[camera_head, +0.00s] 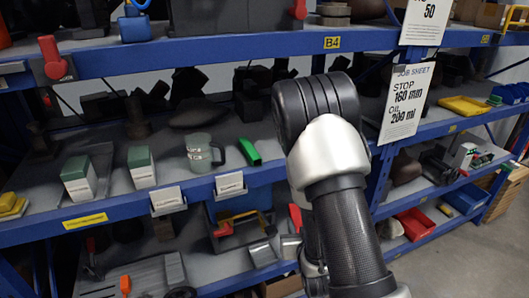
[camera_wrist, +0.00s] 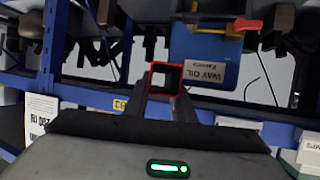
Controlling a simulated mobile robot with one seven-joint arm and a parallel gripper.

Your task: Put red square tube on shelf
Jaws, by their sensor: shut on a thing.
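The red square tube (camera_wrist: 165,78) is held between the two fingers of my gripper (camera_wrist: 164,98) in the wrist view. Its open square end, with a red rim and dark inside, faces the camera. In the head view my arm covers much of the middle, and I cannot make out the fingertips. A red piece (camera_head: 295,217) shows just left of my arm; I cannot tell if it is the tube. The blue-edged shelf (camera_head: 110,212) fills the left and middle of the head view.
On the middle shelf board stand a green piece (camera_head: 249,151), a clear mug (camera_head: 203,153) and two green-and-white boxes (camera_head: 141,167). A hanging job sheet (camera_head: 405,102) is right of my arm. In the wrist view a blue way oil container (camera_wrist: 205,60) appears upside down beyond the tube.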

